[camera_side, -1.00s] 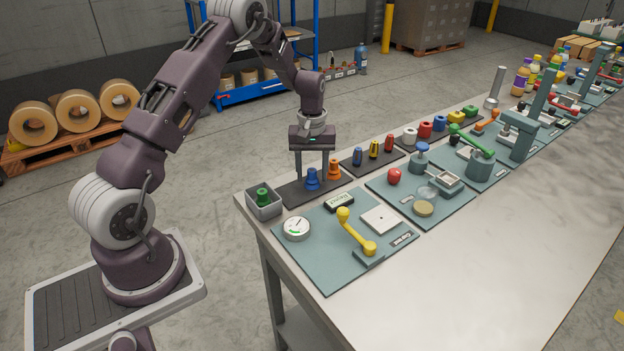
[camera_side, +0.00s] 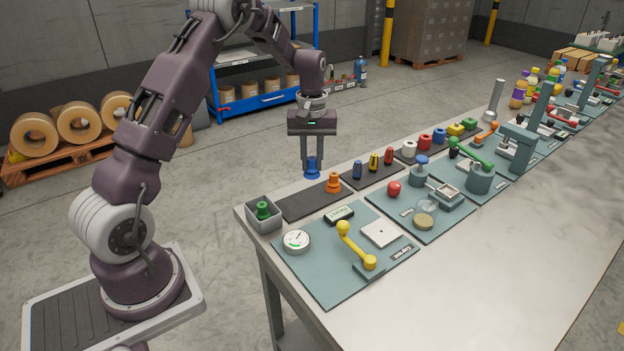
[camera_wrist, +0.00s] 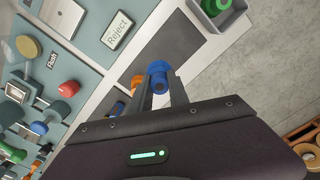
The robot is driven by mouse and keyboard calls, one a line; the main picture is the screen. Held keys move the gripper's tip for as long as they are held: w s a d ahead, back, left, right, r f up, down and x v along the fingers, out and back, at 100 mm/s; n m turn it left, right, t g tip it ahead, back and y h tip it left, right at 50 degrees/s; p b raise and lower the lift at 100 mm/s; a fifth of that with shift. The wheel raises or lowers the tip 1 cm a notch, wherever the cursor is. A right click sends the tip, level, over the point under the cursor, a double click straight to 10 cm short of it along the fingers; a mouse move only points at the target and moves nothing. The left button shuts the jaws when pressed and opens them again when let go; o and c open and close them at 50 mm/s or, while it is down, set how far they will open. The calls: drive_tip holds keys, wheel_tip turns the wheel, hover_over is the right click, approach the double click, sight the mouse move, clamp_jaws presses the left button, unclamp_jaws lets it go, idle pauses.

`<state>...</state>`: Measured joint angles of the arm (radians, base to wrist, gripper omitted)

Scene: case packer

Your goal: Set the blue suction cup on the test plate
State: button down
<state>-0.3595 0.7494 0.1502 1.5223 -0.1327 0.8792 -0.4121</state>
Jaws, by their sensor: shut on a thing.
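The blue suction cup (camera_side: 312,167) is between the fingertips of my gripper (camera_side: 312,158), which is shut on it. The cup hangs above the black mat (camera_side: 303,203) in the side view. In the wrist view the blue cup (camera_wrist: 159,76) sits at the ends of my fingers (camera_wrist: 162,92). The test plate (camera_side: 380,234) is a pale square with a small dark mark in its middle, lying on the nearest teal board with nothing on it. In the wrist view a pale plate (camera_wrist: 65,15) shows at the top left.
An orange suction cup (camera_side: 333,183) stands on the black mat. A grey bin (camera_side: 264,215) holds a green cup (camera_side: 263,210). A gauge (camera_side: 296,241), a Reject sign (camera_side: 339,215) and a yellow lever (camera_side: 356,247) are around the plate.

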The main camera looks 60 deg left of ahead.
drive_tip(key=w+d+r+m, duration=0.2)
drive_tip(key=w+d, duration=0.1)
drive_tip(key=d, duration=0.7)
drive_tip(key=w+d+r+m, duration=0.2)
drive_tip(key=w+d+m, duration=0.1)
drive_tip(key=d, duration=0.7)
drive_tip(key=f, duration=1)
drive_tip(key=shift+s+d, duration=0.25)
drive_tip(key=shift+d, duration=0.05)
drive_tip(key=shift+f, duration=0.2)
drive_tip(key=c, duration=1.3)
unclamp_jaws()
drive_tip(key=shift+o, duration=0.2)
wheel_tip(320, 180, up, 13)
drive_tip(key=shift+f, duration=0.2)
